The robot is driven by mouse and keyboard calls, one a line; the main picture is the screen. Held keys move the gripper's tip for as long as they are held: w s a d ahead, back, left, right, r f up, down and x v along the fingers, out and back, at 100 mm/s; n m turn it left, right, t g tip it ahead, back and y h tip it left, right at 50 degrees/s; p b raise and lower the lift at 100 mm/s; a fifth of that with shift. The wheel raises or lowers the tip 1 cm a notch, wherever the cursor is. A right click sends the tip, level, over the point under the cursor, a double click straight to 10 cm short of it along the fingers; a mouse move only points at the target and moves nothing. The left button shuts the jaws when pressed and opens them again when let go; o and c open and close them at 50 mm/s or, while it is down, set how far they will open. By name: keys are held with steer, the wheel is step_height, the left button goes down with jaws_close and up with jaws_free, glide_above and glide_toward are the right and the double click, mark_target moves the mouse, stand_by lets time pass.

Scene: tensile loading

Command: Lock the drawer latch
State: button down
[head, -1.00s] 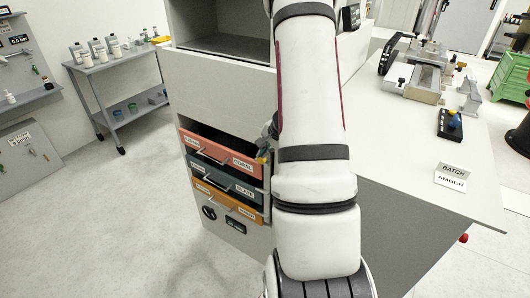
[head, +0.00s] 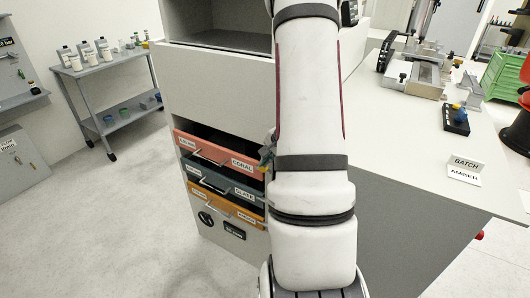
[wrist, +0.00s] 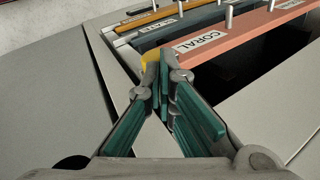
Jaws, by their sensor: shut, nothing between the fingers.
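A stack of three drawers shows in the head view: coral (head: 220,153) on top, slate (head: 222,183) in the middle, amber (head: 222,206) at the bottom. The same coral (wrist: 235,38), slate (wrist: 185,30) and amber (wrist: 160,20) fronts show in the wrist view. My gripper (head: 266,157) is at the right edge of the coral drawer, mostly hidden by my arm. In the wrist view my gripper (wrist: 163,78) has its teal fingers shut and empty, beside the cabinet's side post. A small yellow part (wrist: 151,58) shows at the fingertips; I cannot tell whether it is the latch.
The bench (head: 410,135) at right carries a test fixture (head: 418,75) and a BATCH AMBER sign (head: 465,170). A cart (head: 108,80) stands back left. The floor at left is clear.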

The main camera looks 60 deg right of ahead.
steer(key=p+v, duration=0.3)
steer(key=v, duration=1.1)
steer(key=shift+w, duration=0.15)
steer(key=w+a+r+n+y, duration=0.1)
steer(key=w+a+r+n, duration=0.2)
steer(key=a, duration=0.4)
steer(key=a+r+n+y, duration=0.1)
steer(key=a+r+n, duration=0.1)
steer(key=a+r, duration=0.35)
steer(key=w+a+r+n, duration=0.2)
steer(key=a+r+n, duration=0.1)
steer(key=a, duration=0.5)
steer(key=s+a+r+n, duration=0.2)
steer(key=s+a+n, duration=0.4)
steer(key=a, duration=0.2)
steer(key=s+a+r+n+h, duration=0.1)
steer(key=s+a+r+n, duration=0.2)
steer(key=s+a+n, duration=0.2)
steer(key=s+a, duration=0.2)
steer(key=a, duration=0.2)
steer(key=shift+s+r+n+g, duration=0.25)
steer(key=shift+s+n+g, duration=0.05)
steer(key=shift+n, duration=0.1)
